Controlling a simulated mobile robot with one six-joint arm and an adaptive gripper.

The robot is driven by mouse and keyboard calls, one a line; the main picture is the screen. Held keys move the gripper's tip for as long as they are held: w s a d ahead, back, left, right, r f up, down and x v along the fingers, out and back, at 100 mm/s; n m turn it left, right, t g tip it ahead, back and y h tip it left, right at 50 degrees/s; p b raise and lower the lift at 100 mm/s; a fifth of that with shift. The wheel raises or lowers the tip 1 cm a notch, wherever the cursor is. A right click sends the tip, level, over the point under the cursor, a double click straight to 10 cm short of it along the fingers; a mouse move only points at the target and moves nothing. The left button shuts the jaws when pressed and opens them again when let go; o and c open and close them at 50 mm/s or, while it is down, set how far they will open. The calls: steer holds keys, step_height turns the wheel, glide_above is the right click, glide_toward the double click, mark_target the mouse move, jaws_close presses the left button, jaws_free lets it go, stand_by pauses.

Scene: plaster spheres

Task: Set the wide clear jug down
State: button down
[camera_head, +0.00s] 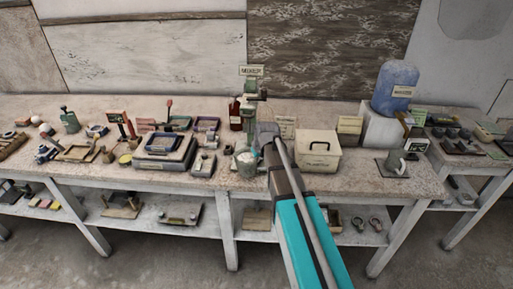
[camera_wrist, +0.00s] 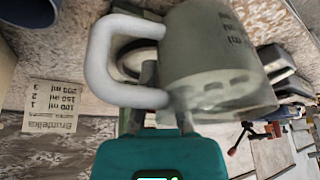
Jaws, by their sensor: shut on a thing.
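The wide clear jug (camera_wrist: 215,60) fills the upper middle of the wrist view, with printed volume marks and a thick pale handle (camera_wrist: 98,60). My gripper (camera_wrist: 147,75) is shut on the jug at its handle side; the fingertips are partly hidden behind the handle. In the head view the jug (camera_head: 247,164) shows small, near the front edge of the bench (camera_head: 222,176), left of my gripper (camera_head: 264,146). I cannot tell whether its base touches the bench.
A green stand (camera_head: 251,110) is close behind the jug. A cream box (camera_head: 318,154) stands to the right, and a stacked tray set (camera_head: 165,152) to the left. A blue container (camera_head: 394,88) sits on a white block. A label card (camera_wrist: 50,107) shows in the wrist view.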

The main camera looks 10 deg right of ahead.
steer(key=w, duration=0.1)
steer(key=w+d, duration=0.1)
steer(key=w, duration=0.3)
steer(key=shift+d, duration=0.25)
steer(key=w, duration=0.2)
steer(key=w+d, duration=0.1)
steer(key=w, duration=0.1)
steer(key=shift+d, duration=0.15)
steer(key=shift+w+d+f+b, duration=0.1)
steer(key=shift+w+f+b, duration=0.05)
steer(key=shift+f+b, duration=0.65)
steer(key=c, duration=0.8)
jaws_free()
steer(key=shift+r, duration=0.1)
